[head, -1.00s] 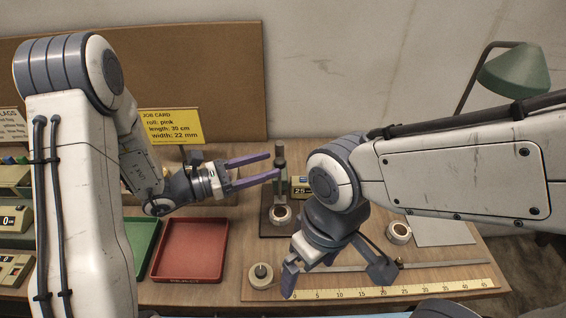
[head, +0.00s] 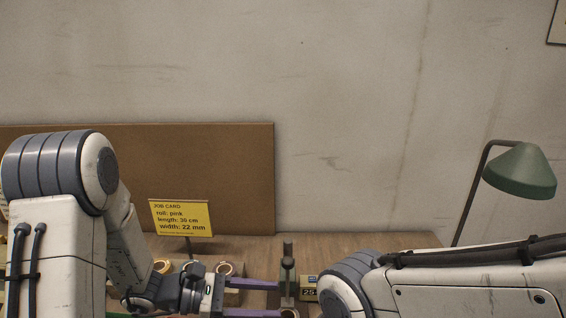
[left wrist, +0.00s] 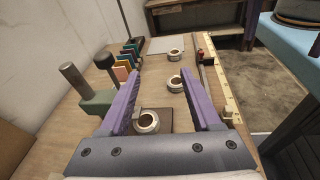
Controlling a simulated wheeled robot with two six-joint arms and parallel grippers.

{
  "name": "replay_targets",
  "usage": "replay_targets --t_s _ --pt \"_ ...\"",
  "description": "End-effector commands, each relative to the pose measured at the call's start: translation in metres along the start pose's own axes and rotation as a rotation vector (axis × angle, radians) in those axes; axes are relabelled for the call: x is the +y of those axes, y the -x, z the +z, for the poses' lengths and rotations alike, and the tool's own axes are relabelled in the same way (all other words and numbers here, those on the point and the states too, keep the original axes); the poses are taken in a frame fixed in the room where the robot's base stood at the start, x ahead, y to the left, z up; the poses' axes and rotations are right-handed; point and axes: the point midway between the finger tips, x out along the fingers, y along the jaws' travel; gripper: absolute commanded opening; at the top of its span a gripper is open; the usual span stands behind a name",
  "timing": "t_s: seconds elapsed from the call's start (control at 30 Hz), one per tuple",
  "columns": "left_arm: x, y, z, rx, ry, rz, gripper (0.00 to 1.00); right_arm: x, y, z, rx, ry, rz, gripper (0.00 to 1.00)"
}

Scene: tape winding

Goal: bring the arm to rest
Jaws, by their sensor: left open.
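My left gripper (head: 252,298) is open, its two purple fingers apart and pointing right over the table in the head view. In the left wrist view its fingers (left wrist: 158,105) frame the table top, with nothing held between them. A white tape roll (left wrist: 146,122) on a dark base shows low between the fingers, and another roll (left wrist: 174,82) lies farther on. My right arm reaches in from the right in the head view; its gripper is below the picture edge.
A yellow job card (head: 181,218) stands at the back, reading pink, 30 cm, 22 mm. A brown board (head: 210,160) leans on the wall. A green lamp (head: 521,170) stands right. A ruler strip (left wrist: 228,105) runs along the table edge in the left wrist view.

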Motion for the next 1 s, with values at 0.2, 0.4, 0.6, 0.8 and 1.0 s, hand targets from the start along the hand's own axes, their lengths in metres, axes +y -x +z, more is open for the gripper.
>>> replay_targets --t_s 0.2,0.4,0.6,0.8,1.0 --pt "-0.091 0.031 -0.051 0.461 -0.424 -0.504 0.64 0.0 0.0 0.0 0.0 0.0 0.0 1.0" --pt "-0.086 0.092 -0.085 0.805 -0.893 -0.813 0.64 0.0 0.0 0.0 0.0 0.0 0.0 1.0" --pt "-0.044 0.126 -0.082 1.021 -1.305 -0.976 0.64 0.0 0.0 0.0 0.0 0.0 0.0 1.0" --pt "-0.034 0.107 -0.053 1.024 -1.581 -1.093 0.64 0.0 0.001 0.0 0.0 0.0 0.0 1.0" --pt "-0.078 0.064 -0.018 0.842 -1.71 -1.224 0.64 0.0 0.004 0.0 0.0 0.0 0.0 1.0"
